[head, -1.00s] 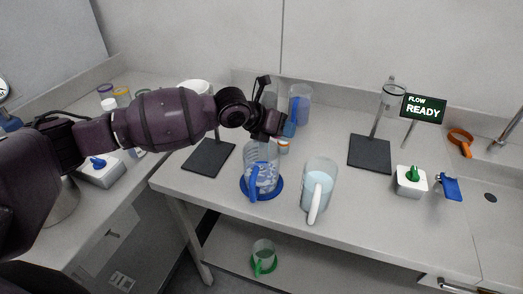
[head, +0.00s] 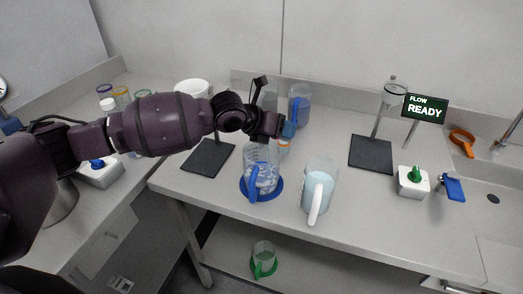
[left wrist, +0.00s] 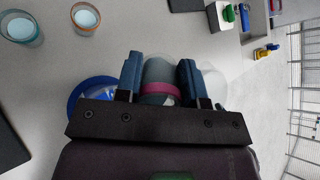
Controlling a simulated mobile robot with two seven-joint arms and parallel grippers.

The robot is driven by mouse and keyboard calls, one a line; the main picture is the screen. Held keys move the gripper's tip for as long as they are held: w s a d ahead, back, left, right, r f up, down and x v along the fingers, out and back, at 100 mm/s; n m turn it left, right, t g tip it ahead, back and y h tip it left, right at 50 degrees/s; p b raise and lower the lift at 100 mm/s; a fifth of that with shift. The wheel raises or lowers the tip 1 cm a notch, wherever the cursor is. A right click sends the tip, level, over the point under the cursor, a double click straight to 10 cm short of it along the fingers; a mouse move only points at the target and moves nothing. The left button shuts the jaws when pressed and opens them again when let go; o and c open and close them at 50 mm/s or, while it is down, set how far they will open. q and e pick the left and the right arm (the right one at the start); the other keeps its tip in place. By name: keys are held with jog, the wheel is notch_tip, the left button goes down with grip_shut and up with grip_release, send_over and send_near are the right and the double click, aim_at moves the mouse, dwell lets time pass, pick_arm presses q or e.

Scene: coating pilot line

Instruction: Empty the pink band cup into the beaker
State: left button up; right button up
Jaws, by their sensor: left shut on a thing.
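My left gripper (head: 289,128) is shut on the pink band cup (left wrist: 158,70), a clear grey cup whose pink band shows between the blue fingers in the left wrist view. In the head view the gripper and wrist hide most of this cup. The gripper is above and slightly right of a clear graduated beaker (head: 264,158) with a blue base and blue handle. The blue base also shows at the left in the wrist view (left wrist: 77,97), partly hidden by my gripper. I cannot tell how full the held cup is. My right gripper is not in view.
A jug (head: 320,181) with a white handle and pale liquid stands right of the beaker. An orange-rimmed cup (head: 284,147) and a bluish vessel (head: 299,108) stand behind. A dark stand base (head: 371,154) is farther right. A green-handled vessel (head: 263,262) sits on the lower shelf.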

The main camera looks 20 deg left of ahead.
pick_arm(q)
jog(key=shift+s+a+r+t+h+b, duration=0.1)
jog(key=shift+r+t+h+b, duration=0.05)
jog(key=shift+t+h+b, duration=0.5)
jog(key=shift+a+r+t+h+b, duration=0.15)
jog(key=shift+t+h+b, duration=0.25)
jog(key=shift+b, duration=0.35)
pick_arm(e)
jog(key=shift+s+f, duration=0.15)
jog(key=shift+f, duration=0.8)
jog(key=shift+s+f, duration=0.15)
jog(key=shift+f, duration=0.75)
pick_arm(q)
jog(key=shift+s+h, duration=0.1)
jog(key=shift+h, duration=0.15)
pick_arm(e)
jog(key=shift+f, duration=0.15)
pick_arm(q)
jog(key=shift+s+a+r+t, duration=0.15)
jog(key=shift+a+t, duration=0.05)
jog(key=shift+t, duration=0.05)
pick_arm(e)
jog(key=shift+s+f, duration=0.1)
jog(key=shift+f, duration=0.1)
pick_arm(q)
jog(key=shift+s+a+t+h+b, duration=0.2)
jog(key=shift+s+t+h+b, duration=0.1)
jog(key=shift+h+b, duration=0.15)
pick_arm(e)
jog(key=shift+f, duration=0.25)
